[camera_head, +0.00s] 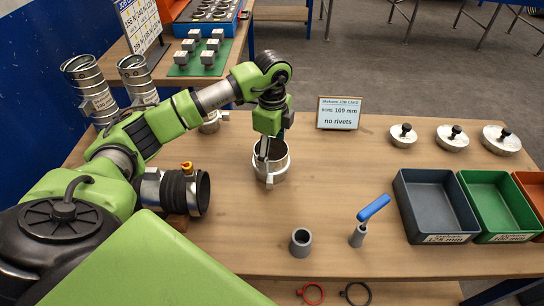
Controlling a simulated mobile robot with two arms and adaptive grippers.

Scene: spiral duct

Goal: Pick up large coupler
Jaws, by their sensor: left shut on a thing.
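A short metal coupler ring (280,167), the large coupler as far as I can tell, is near the middle of the wooden table. My left gripper (265,165) points down at it and is shut on its near-left wall. The fingers hide part of the ring. I cannot tell whether the ring touches the table or is slightly above it. Another metal ring (211,124) stands farther back to the left, partly behind my left arm. My right gripper is not in view.
A job card (338,113) reads 100 mm, no rivets. Tall spiral ducts (92,88) stand back left. A black-banded duct fitting (176,191) lies near my arm. A grey cup (300,242) and blue-handled tool (366,220) stand in front. Grey (400,205) and green (468,200) trays are right.

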